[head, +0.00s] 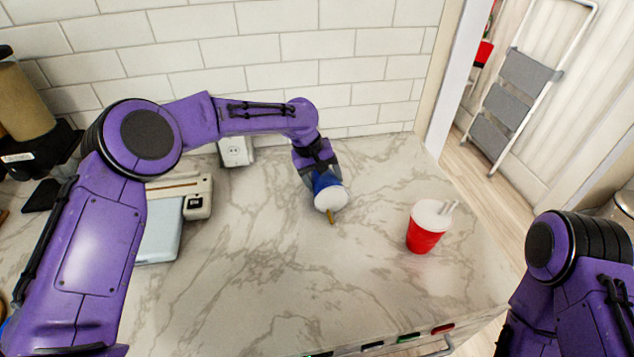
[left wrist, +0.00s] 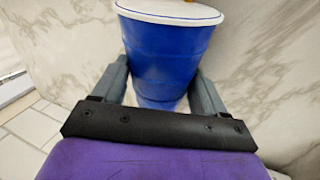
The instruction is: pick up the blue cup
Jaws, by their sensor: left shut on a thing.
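The blue cup (head: 325,181) has a white lid and a brownish straw. My left gripper (head: 316,168) is shut on it, near the middle of the counter in the head view. The cup is tilted, with its lid and straw facing toward the camera and down. In the left wrist view the blue cup (left wrist: 168,52) sits between the two grey fingers of my left gripper (left wrist: 160,85), one on each side. I cannot tell whether the cup touches the counter. My right arm shows at the lower right of the head view; its gripper is out of view.
A red cup (head: 424,236) with a white lid stands upright on the marble counter (head: 270,270), right of the blue cup. A white appliance (head: 185,196) stands at left, behind my left arm. A tiled wall (head: 290,60) closes the back. The front middle is clear.

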